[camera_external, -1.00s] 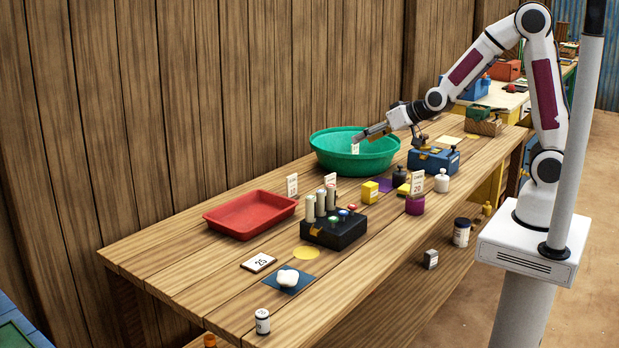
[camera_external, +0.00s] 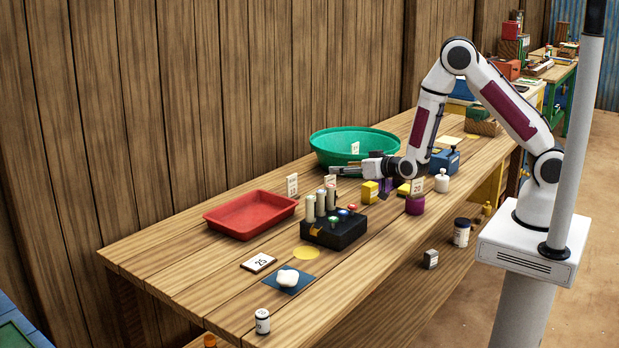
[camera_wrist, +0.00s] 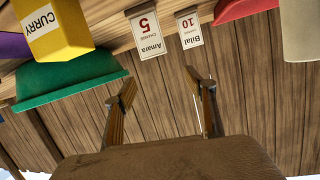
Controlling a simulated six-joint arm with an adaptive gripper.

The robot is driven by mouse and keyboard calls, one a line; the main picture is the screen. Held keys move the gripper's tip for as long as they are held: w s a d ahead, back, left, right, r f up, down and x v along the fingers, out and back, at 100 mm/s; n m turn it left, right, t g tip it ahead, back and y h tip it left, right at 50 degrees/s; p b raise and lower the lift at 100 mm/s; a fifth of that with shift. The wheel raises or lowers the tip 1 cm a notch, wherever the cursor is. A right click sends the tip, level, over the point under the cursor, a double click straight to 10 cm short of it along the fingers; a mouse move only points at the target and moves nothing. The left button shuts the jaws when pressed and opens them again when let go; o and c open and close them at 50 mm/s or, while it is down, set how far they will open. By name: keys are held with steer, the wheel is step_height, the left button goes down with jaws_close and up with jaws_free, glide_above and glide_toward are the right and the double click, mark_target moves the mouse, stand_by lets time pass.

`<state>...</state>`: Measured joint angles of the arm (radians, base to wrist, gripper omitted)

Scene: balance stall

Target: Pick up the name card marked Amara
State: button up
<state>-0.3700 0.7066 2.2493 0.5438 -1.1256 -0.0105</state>
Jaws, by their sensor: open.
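The name card marked Amara (camera_wrist: 146,35), with a large red 5, stands upright and appears upside down at the top of the wrist view. In the external view it seems to be the small white card (camera_external: 330,182) behind the pale cylinders, though its print is too small to read. My gripper (camera_external: 334,170) is level above the table, with its tips pointing left, just over that card. In the wrist view my gripper (camera_wrist: 164,87) is open, with nothing between its fingers; the card shows beyond the tips, apart from them.
A card marked Bilal (camera_wrist: 189,28) stands close beside Amara's. A yellow curry box (camera_external: 369,191), green basin (camera_external: 352,160), red tray (camera_external: 240,220) and black button box (camera_external: 338,235) with upright cylinders (camera_external: 310,208) crowd around. The front left of the table is clearer.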

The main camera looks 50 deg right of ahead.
mark_target(331, 176)
steer(key=shift+s+f+t+h, duration=0.25)
steer(key=shift+f+t, duration=0.1)
steer(key=shift+f, duration=0.65)
steer(key=shift+s+f+t+h, duration=0.15)
steer(key=shift+f+t+h, duration=0.15)
steer(key=shift+f, duration=0.65)
steer(key=shift+x, duration=1.35)
steer(key=shift+w, duration=0.1)
steer(key=shift+x, duration=2.5)
steer(key=shift+r, duration=0.15)
steer(key=c, duration=1.3)
